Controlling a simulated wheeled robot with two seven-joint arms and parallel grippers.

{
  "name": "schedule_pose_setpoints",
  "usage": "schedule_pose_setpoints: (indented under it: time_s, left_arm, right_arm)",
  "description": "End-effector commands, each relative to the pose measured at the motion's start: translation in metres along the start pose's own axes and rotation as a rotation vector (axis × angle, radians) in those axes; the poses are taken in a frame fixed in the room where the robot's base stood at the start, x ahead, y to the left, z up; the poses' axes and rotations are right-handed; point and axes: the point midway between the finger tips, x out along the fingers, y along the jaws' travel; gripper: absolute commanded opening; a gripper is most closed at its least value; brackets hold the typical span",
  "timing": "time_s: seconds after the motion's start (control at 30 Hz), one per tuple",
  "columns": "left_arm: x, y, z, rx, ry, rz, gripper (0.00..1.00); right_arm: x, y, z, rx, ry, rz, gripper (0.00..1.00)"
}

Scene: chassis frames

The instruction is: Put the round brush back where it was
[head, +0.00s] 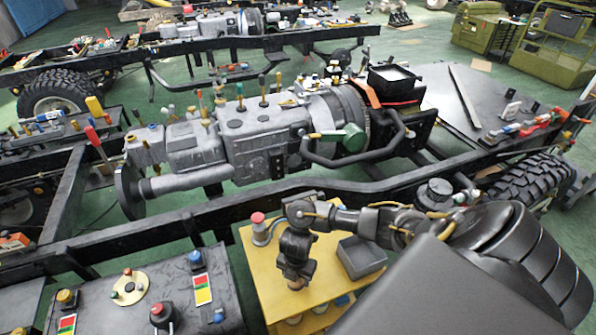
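I cannot make out the round brush for certain in the head view. My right arm reaches in from the right over a yellow cart (262,262). My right gripper (296,284) points down at the cart top, left of a grey open bin (361,257). Its fingers are dark and seen from above, so I cannot tell whether they are open, shut or holding something. My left gripper is not in view.
A red-capped container (259,229) stands on the cart, left of my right gripper. A black chassis rail (150,229) runs behind the cart. A grey gearbox (255,135) lies beyond it. A dark tank top (180,290) with coloured knobs is at lower left.

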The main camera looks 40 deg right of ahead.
Motion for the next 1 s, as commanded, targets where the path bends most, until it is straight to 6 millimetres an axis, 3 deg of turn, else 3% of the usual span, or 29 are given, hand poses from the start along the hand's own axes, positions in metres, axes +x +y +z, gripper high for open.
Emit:
schedule_pose_setpoints:
  time_s: [0.13,0.4,0.83,0.87,1.0]
  left_arm:
    - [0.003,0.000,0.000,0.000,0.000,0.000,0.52]
    - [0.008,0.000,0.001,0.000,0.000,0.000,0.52]
    - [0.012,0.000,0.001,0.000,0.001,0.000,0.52]
    - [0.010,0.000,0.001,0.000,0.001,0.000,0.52]
    - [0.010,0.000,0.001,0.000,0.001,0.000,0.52]
  right_arm:
    - [0.004,-0.001,0.003,0.001,0.000,0.000,0.30]
    - [0.034,-0.002,0.006,0.001,0.000,-0.002,0.30]
    - [0.041,-0.002,0.006,0.000,-0.001,0.000,0.30]
    - [0.040,-0.002,0.006,0.000,-0.001,0.000,0.59]
    - [0.039,-0.002,0.006,0.000,-0.001,0.000,0.77]
